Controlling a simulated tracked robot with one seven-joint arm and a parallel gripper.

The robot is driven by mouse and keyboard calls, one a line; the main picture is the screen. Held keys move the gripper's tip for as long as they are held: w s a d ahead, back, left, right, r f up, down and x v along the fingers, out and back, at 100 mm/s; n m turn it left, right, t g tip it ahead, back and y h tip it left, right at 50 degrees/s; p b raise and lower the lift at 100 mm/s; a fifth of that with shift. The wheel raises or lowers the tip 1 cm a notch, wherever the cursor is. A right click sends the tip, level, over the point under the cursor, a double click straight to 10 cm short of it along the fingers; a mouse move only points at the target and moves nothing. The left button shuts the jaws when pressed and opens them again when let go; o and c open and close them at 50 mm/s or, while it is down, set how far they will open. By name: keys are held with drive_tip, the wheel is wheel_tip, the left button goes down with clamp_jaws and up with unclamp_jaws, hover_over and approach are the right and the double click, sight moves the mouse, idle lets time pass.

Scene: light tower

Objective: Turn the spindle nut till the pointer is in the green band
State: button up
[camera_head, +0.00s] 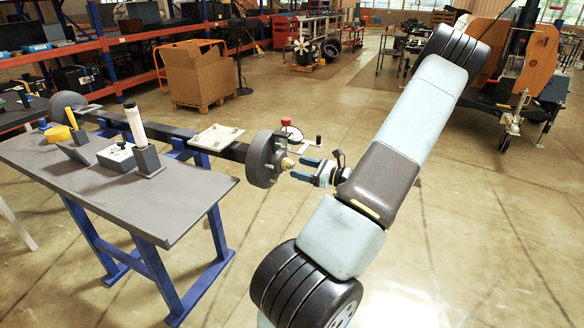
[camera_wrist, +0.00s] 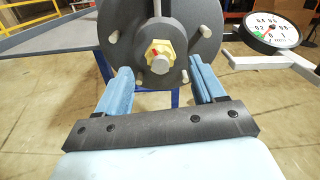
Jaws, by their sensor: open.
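The brass spindle nut (camera_wrist: 160,53) sits in the middle of a dark grey hub (camera_wrist: 190,25) with studs around it, with a red mark on the nut and a grey spindle end in front. The hub also shows in the head view (camera_head: 262,160), at the end of a dark axle. My gripper (camera_wrist: 161,82) is open. Its two blue fingers point toward the hub, one on each side of the nut and apart from it. In the head view my gripper (camera_head: 300,168) is right of the nut (camera_head: 287,164). A round dial gauge (camera_wrist: 270,32) has a white face, its pointer and green band too small to read surely.
A grey workbench (camera_head: 190,195) with blue legs stands left of the hub, with a white cylinder (camera_head: 135,125) and a yellow tape roll (camera_head: 57,134) on it. A flat plate (camera_head: 216,137) lies on the axle. The floor right of the hub is clear.

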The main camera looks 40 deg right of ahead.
sight(291, 166)
drive_tip(key=shift+x, duration=1.9)
drive_tip(key=c, duration=1.1)
drive_tip(key=shift+o, duration=0.2)
